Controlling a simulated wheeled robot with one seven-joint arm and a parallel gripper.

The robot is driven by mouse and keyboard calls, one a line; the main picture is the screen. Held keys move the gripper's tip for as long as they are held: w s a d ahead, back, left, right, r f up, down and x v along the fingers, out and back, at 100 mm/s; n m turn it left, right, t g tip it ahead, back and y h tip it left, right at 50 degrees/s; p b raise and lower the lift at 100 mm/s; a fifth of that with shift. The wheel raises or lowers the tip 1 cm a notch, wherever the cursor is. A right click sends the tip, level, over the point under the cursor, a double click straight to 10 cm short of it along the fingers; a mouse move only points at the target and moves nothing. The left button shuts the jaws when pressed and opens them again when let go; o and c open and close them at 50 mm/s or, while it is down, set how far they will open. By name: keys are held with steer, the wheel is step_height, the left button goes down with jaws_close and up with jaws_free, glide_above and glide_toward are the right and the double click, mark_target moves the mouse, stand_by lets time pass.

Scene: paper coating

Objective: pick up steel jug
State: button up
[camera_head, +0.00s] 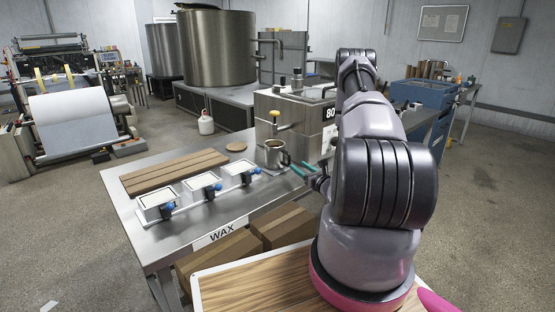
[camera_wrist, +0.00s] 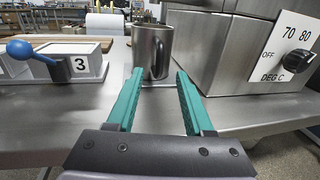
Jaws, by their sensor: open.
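The steel jug (camera_head: 274,153) stands upright on the steel table, just in front of the wax machine's yellow-handled tap. In the wrist view the jug (camera_wrist: 152,52) is straight ahead, with its handle toward the left of my right finger. My gripper (camera_head: 302,167) is to the right of the jug in the head view. In the wrist view my gripper's (camera_wrist: 156,82) two green fingers are spread apart and empty between them. The fingertips point at the jug's lower part, one to each side. I cannot tell whether the tips reach alongside it.
The wax machine (camera_head: 292,118) with a dial stands close right of the jug in the wrist view. Several white boxes with blue-knobbed clamps (camera_head: 203,186) and wooden strips (camera_head: 174,172) lie left. A round cork-coloured mat (camera_head: 236,146) lies behind. The table front (camera_head: 185,236) is clear.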

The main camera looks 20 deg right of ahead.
mark_target(290, 159)
steer(key=w, duration=0.5)
steer(key=w+a, duration=0.1)
steer(key=w, duration=0.2)
steer(key=shift+a+r, duration=0.1)
steer(key=shift+r, duration=0.2)
jaws_close()
stand_by(1.1)
